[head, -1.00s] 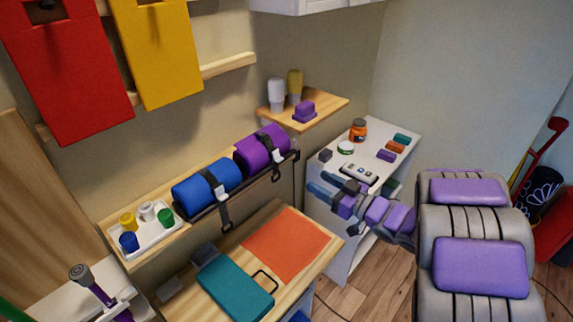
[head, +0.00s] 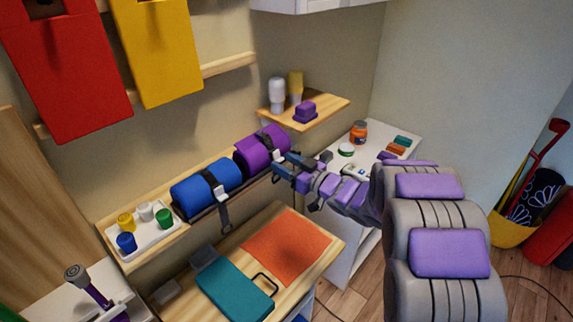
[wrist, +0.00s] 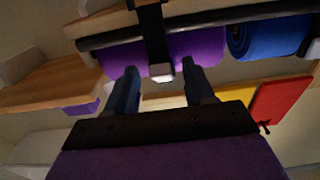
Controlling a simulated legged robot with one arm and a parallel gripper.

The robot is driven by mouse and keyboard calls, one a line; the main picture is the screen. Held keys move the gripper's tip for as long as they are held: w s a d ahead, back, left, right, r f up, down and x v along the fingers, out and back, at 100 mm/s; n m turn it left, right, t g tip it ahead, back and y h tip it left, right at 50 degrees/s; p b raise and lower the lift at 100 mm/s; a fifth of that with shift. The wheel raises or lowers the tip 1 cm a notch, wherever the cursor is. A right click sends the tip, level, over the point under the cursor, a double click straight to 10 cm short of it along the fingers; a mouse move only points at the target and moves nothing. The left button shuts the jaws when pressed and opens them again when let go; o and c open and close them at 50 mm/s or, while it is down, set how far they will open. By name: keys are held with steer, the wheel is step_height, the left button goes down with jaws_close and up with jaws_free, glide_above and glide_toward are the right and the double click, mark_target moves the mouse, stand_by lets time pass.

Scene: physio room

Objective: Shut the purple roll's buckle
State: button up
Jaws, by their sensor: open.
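The purple roll (head: 258,150) lies on the wall shelf, right of the blue roll, with a dark strap around it. Its pale buckle (head: 277,156) is on the side facing me; whether it is open or shut I cannot tell. My gripper (head: 282,170) is open, right at the front of the roll, and hides the strap's lower part. In the wrist view, the purple roll (wrist: 208,46) and the dark strap (wrist: 154,35) show beyond the fingers. The pale buckle (wrist: 162,73) appears between my open fingertips (wrist: 160,68); contact is unclear.
The blue roll (head: 200,188) with its own strap is close on the left. A small shelf (head: 325,108) with bottles and a purple block is above right. Below is a wooden table (head: 222,250) with an orange mat (head: 288,248) and a teal case (head: 233,288).

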jaws_close()
steer(key=shift+w+a+f+t+y+b, duration=0.1)
steer(key=shift+f+t+y+b, duration=0.2)
steer(key=shift+t+y, duration=0.2)
steer(key=shift+w+a+f+t+y+b, duration=0.1)
steer(key=shift+f+t+y+b, duration=0.1)
steer(key=shift+t+y+b, duration=0.3)
jaws_free()
stand_by(0.4)
steer(key=p+v, duration=0.1)
steer(key=v, duration=1.6)
steer(key=shift+d+p, duration=0.2)
steer(key=shift+p, duration=0.1)
